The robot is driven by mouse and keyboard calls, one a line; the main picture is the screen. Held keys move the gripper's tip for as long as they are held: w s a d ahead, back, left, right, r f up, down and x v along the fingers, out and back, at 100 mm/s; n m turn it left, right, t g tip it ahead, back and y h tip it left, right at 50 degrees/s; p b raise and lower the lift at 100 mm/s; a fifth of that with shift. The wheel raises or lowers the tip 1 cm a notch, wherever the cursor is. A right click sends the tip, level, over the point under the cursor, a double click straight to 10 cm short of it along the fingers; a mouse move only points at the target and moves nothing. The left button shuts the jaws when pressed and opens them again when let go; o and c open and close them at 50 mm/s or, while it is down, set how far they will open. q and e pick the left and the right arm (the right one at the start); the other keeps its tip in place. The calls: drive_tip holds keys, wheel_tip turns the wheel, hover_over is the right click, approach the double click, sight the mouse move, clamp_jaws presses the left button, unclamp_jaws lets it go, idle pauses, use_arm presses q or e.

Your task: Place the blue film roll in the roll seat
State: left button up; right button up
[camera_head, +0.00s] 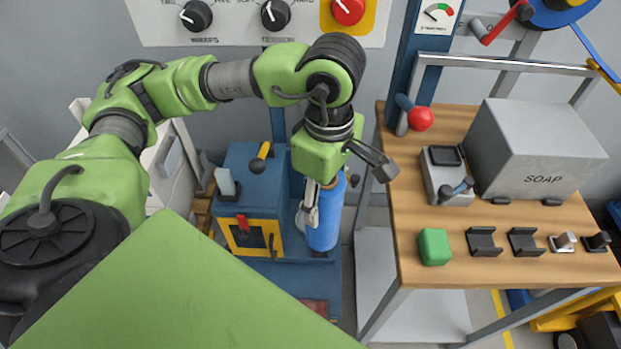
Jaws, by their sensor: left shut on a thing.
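The blue film roll (324,222) stands about upright in the middle of the head view, beside a blue machine with a yellow-framed front (250,222). My left gripper (322,192) reaches down from above and is shut on the upper part of the roll. Part of the roll's top is hidden by the gripper. The roll's lower end is over a blue base (290,275); I cannot tell whether it touches it. I cannot make out the roll seat with certainty. My right gripper is not in view.
A wooden bench (455,268) stands to the right, its left edge close to the roll. It bears a grey SOAP box (535,150), a green block (434,247), a red-knobbed lever (420,118) and small black holders. A control panel (235,20) with knobs is at the back.

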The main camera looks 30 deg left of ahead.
sight(321, 225)
use_arm(q)
wheel_tip(321, 225, down, 9)
drive_tip(key=n+b, duration=0.3)
drive_tip(key=n, duration=0.1)
drive_tip(key=n+b, duration=0.3)
drive_tip(key=n, duration=0.1)
drive_tip(key=shift+a+f+n, duration=0.1)
drive_tip(key=shift+f+n, duration=0.1)
drive_tip(key=shift+n, duration=0.2)
wheel_tip(321, 225, down, 10)
drive_tip(key=n+b, duration=0.8)
drive_tip(key=n, duration=0.4)
drive_tip(key=w+a, duration=1.2)
drive_tip(key=w, duration=0.3)
wheel_tip(321, 225, down, 7)
drive_tip(key=shift+w+a+r+b, duration=0.2)
drive_tip(key=shift+a+b, duration=0.1)
drive_tip(key=shift+a, duration=0.1)
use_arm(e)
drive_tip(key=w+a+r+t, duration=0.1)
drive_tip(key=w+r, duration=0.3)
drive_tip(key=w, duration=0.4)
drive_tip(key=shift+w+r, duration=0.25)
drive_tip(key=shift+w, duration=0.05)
use_arm(q)
drive_tip(key=shift+s+f, duration=0.1)
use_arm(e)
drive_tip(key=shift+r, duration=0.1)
use_arm(q)
drive_tip(key=o, duration=1.6)
